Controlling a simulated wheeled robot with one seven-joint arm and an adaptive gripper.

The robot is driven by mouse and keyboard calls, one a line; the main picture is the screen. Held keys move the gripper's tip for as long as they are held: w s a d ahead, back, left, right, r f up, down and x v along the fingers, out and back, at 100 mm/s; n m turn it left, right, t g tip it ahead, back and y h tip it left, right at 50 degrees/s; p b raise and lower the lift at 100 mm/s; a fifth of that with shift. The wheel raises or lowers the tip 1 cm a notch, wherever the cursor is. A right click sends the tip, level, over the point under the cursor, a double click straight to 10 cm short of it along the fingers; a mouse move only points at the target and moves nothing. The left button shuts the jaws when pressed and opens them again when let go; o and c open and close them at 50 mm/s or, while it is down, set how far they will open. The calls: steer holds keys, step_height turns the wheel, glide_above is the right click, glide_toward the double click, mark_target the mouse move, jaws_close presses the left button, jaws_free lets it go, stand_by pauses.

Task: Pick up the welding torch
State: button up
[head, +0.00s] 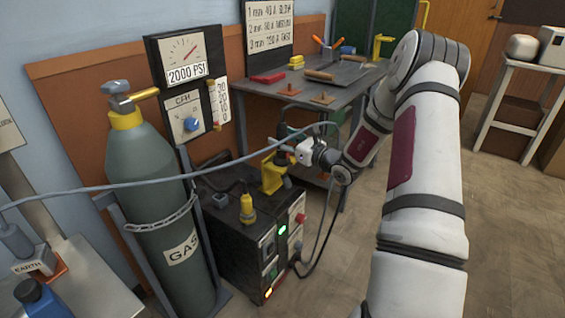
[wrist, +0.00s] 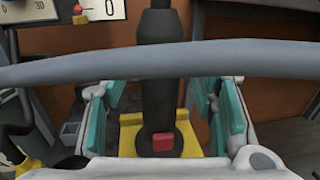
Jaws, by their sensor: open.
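The welding torch, a black handle with a red trigger, stands upright in the middle of the wrist view (wrist: 157,85). Its lower end sits at a yellow holder (wrist: 200,142). In the head view the yellow holder (head: 271,180) is on top of the black welding machine (head: 232,240), and the dark torch (head: 283,131) rises above it, partly hidden by my gripper. My gripper (wrist: 160,115) is open, with teal-padded fingers to the left and right of the torch handle. Gaps show on both sides of the handle. My gripper also shows in the head view (head: 290,150).
A grey hose (wrist: 60,74) crosses the wrist view in front of the torch; in the head view the hose (head: 100,188) runs past the gas cylinder (head: 150,190). A workbench (head: 345,88) with tools stands behind. Open floor (head: 515,240) lies to the right.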

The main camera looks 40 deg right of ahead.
steer(key=shift+w, duration=0.25)
jaws_close()
steer(key=shift+r, duration=0.1)
